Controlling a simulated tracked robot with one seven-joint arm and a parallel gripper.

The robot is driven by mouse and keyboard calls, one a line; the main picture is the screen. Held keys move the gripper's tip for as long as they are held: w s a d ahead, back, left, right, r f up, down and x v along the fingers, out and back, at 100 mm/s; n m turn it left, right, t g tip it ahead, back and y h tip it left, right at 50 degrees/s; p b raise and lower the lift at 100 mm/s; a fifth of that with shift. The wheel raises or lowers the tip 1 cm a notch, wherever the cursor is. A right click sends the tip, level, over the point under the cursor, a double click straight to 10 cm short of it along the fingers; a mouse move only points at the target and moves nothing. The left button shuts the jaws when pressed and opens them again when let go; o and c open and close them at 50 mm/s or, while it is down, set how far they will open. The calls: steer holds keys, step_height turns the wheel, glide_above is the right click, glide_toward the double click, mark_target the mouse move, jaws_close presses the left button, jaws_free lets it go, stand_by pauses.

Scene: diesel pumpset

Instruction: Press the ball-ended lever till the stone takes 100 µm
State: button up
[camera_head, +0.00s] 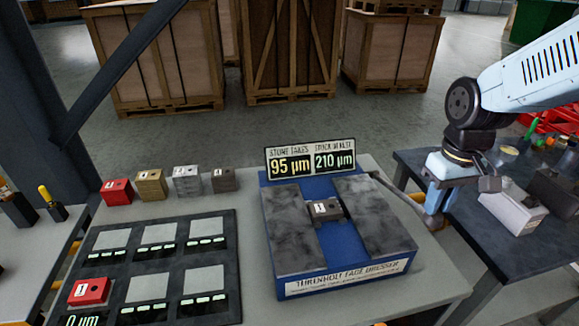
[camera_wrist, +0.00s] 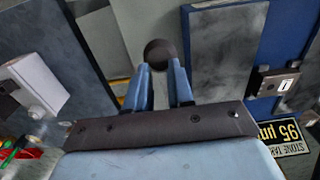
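The face dresser (camera_head: 287,276) is a blue machine with two grey stone slabs. A dark block marked 1 (camera_head: 326,209) sits in its middle slot. The lever (camera_head: 398,196) reaches out from the dresser's right side. Its dark ball (camera_wrist: 160,52) shows at my fingertips in the wrist view. My gripper (camera_head: 434,220) points down at the lever's outer end. In the wrist view its two blue fingers (camera_wrist: 159,70) stand a narrow gap apart. Whether they grip the ball is unclear.
Red, brass-coloured, silver and dark blocks (camera_head: 151,184) line the table's back left. A black tray (camera_head: 131,256) of pale pads with small displays holds another red block (camera_head: 89,292). A second table (camera_head: 478,225) at right carries a white box (camera_head: 513,212). Crates stand behind.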

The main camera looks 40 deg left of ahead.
step_height(320, 180, up, 11)
steer(key=w+a, duration=0.1)
steer(key=a, duration=0.1)
steer(key=shift+w, duration=0.3)
steer(key=shift+d+r, duration=0.1)
steer(key=shift+d, duration=0.05)
stand_by(0.7)
steer(key=s+d+r+m+t, duration=0.1)
steer(key=d+r+m, duration=0.1)
steer(key=d, duration=0.6)
steer(key=s+d+r+m+t, duration=0.1)
steer(key=d+r+m, duration=0.15)
steer(key=d, duration=0.55)
steer(key=s+d+m+t, duration=0.1)
steer(key=s+d+m, duration=0.1)
steer(key=s+d, duration=0.2)
steer(key=s+d+f+m+t, duration=0.1)
steer(key=s+d, duration=0.4)
steer(key=d, duration=0.5)
steer(key=shift+f+m+t, duration=0.15)
steer(key=shift+m+t, duration=0.65)
steer(key=shift+m, duration=0.45)
steer(key=shift+c, duration=0.4)
